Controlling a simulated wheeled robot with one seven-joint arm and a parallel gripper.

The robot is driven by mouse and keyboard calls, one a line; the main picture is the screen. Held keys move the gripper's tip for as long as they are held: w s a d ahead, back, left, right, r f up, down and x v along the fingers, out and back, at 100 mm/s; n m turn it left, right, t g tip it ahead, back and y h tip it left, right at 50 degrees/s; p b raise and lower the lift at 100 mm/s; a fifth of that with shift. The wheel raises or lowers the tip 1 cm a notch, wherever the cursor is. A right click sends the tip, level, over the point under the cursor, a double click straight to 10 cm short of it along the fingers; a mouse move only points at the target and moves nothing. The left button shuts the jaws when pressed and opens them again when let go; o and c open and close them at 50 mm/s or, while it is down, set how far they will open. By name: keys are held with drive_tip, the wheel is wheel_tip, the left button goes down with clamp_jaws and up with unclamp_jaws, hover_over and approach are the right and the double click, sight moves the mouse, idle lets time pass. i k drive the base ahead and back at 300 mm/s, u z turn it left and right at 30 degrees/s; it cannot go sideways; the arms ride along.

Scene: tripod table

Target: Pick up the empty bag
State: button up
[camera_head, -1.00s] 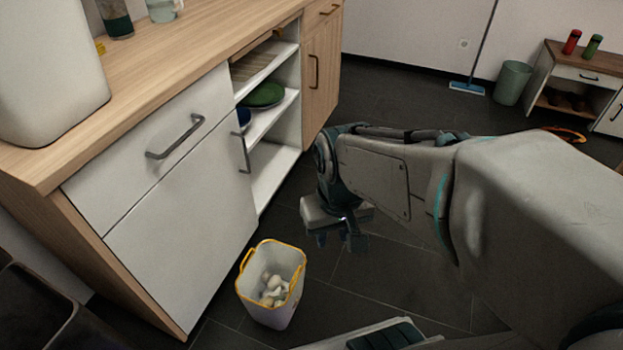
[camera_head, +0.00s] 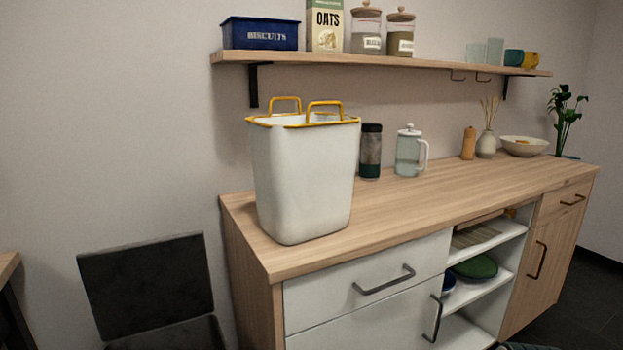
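A tall white bag (camera_head: 305,185) with a yellow rim and two yellow handles stands upright on the left end of the wooden counter (camera_head: 410,215). Its inside is hidden from this angle, so I cannot tell whether it is empty. Its handles stand up above the rim. My gripper is not in view, and nothing is touching the bag.
A dark jar (camera_head: 370,152) and a glass jug (camera_head: 409,152) stand right of the bag. A wall shelf (camera_head: 400,62) with a biscuit tin (camera_head: 260,34) hangs above. A dark chair (camera_head: 148,285) is at lower left. The counter's front is clear.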

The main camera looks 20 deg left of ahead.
sight(304, 165)
drive_tip(key=u, duration=0.45)
drive_tip(key=k, duration=0.2)
drive_tip(key=u, duration=2.75)
drive_tip(key=i, duration=0.9)
drive_tip(key=z, duration=3)
drive_tip(key=i, duration=0.2)
